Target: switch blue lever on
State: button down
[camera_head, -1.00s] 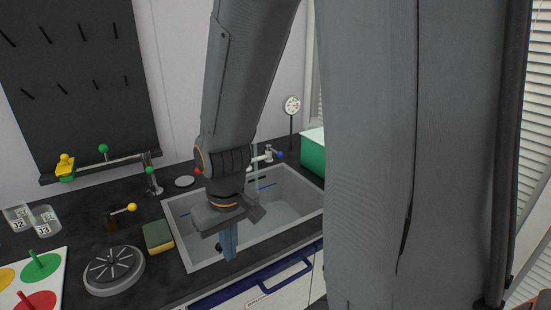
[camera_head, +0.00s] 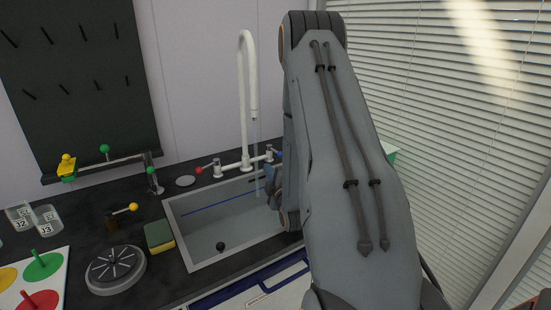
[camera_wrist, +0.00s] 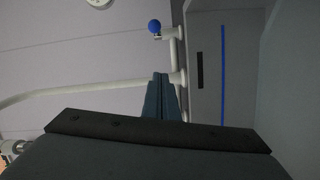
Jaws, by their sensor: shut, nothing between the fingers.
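The blue lever has a round blue knob (camera_head: 279,154) at the right end of the white tap's crossbar, behind the sink. In the wrist view the blue knob (camera_wrist: 154,26) is above my gripper's fingertips, with a gap in the picture. My gripper (camera_wrist: 160,78) is shut and empty, its blue-grey fingers pointing toward the white tap pipe. In the head view my gripper (camera_head: 273,180) is partly hidden by my arm, over the sink's right side, just below the lever. I cannot tell whether it touches the tap.
The white tap (camera_head: 246,100) has a tall curved spout, with a thin stream-like line below it. A red lever knob (camera_head: 199,170) is at its left. The sink (camera_head: 205,245) is open below. A sponge (camera_head: 159,236) and a grey round stand (camera_head: 115,270) are left of it.

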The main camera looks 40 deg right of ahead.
aim_at(275, 151)
jog(key=shift+s+d+r+n+t+h, duration=0.3)
jog(key=shift+s+d+t, duration=0.15)
jog(key=shift+d, duration=0.15)
jog(key=shift+w, duration=0.1)
jog(key=f+p+x, duration=0.1)
jog(key=p+x, duration=0.2)
jog(key=x, duration=0.7)
jog(key=shift+s+d+p, duration=0.4)
jog(key=shift+s+d, duration=0.25)
jog(key=shift+d, duration=0.15)
jog(key=shift+s+d+p, duration=0.35)
jog(key=shift+s+d, duration=0.3)
jog(key=shift+d, duration=0.15)
jog(key=shift+d, duration=0.1)
